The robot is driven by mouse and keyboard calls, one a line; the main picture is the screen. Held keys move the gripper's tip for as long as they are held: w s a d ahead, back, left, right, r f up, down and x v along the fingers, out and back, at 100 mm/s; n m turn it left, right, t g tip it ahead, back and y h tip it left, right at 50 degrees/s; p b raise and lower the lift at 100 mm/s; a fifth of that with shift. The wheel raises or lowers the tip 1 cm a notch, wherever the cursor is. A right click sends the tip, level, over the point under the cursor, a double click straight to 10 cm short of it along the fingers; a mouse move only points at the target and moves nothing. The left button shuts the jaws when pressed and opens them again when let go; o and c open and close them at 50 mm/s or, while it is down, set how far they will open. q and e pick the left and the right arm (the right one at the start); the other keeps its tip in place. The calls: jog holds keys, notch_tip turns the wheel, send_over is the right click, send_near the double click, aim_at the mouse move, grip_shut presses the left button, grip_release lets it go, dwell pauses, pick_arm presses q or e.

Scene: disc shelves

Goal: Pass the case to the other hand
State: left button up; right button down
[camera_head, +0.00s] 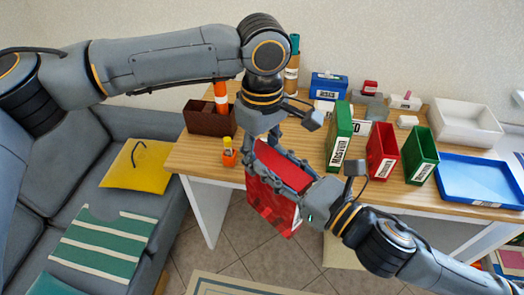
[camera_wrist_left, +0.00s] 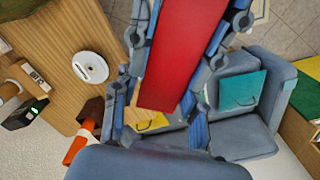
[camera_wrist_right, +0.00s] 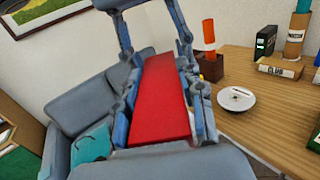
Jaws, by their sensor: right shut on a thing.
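The red case (camera_head: 270,212) is held in the air in front of the wooden table's near edge. My right gripper (camera_head: 291,180) is shut on it from the right; in the right wrist view the case (camera_wrist_right: 163,100) lies between its fingers. My left gripper (camera_head: 266,160) reaches down from above with its fingers on either side of the case. In the left wrist view the case (camera_wrist_left: 178,50) extends between the left fingers (camera_wrist_left: 158,112), with gaps beside it, so this gripper looks open. The arms and fingers hide part of the case in the head view.
A grey sofa (camera_head: 85,160) stands at the left. Open floor lies below the case.

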pick_arm(q)
grip_shut()
pick_arm(e)
jog(key=shift+s+a+r, duration=0.1)
jog(key=c, duration=0.7)
grip_release()
jog(key=shift+c, duration=0.2)
